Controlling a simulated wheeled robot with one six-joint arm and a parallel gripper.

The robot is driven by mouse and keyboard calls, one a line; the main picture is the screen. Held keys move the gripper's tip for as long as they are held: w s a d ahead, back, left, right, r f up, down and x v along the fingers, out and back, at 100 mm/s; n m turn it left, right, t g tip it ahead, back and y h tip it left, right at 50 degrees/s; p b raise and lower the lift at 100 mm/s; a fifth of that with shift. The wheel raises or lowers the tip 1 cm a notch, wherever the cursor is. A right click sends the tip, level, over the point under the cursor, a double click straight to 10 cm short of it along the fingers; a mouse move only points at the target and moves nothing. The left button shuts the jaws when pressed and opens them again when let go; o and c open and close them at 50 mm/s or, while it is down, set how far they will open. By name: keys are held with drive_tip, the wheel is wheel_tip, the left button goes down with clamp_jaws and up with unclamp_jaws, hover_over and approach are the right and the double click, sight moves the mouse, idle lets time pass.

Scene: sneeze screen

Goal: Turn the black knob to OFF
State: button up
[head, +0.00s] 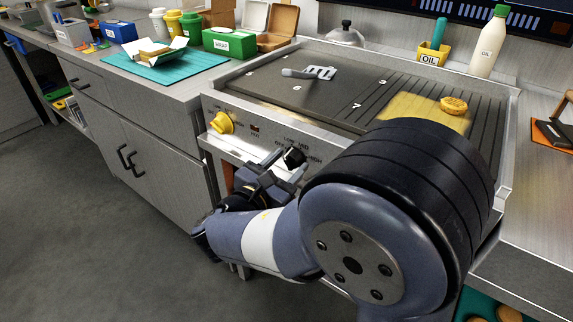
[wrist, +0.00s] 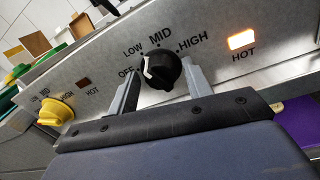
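The black knob (wrist: 166,70) is on the griddle's front panel, with OFF, LOW, MID and HIGH printed around it. Its white pointer mark is on the left side, towards the OFF and LOW labels; the exact setting is hard to tell. The knob (head: 294,157) also shows in the head view, partly behind my gripper. My gripper (wrist: 161,82) is open, with one finger on each side of the knob. I cannot tell whether either finger touches it. In the head view my gripper (head: 280,172) is in front of the panel.
A HOT lamp (wrist: 241,39) glows right of the black knob. A yellow knob (head: 222,123) is further left, beside an unlit dark red lamp (head: 255,129). The griddle top (head: 320,85) carries a metal tool (head: 318,72) and a yellow item (head: 453,105).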

drive_tip(key=c, duration=0.8)
drive_tip(key=shift+o, duration=0.2)
drive_tip(key=shift+r+p, duration=0.1)
drive_tip(key=shift+p, duration=0.25)
drive_tip(key=n+p, duration=0.1)
drive_tip(key=p, duration=0.2)
drive_tip(key=shift+r+n, duration=0.25)
drive_tip(key=shift+n, duration=0.15)
drive_tip(key=n+p, duration=0.2)
drive_tip(key=p, duration=0.2)
drive_tip(key=shift+r, duration=0.1)
drive_tip(key=n+p, duration=0.3)
drive_tip(key=p, duration=0.3)
drive_tip(key=shift+w+a+n+g, duration=0.1)
drive_tip(key=shift+n+g, duration=0.3)
drive_tip(key=shift+f+n+p, duration=0.35)
drive_tip(key=shift+n+p, duration=0.25)
drive_tip(key=shift+p, duration=0.2)
drive_tip(key=shift+f, duration=0.1)
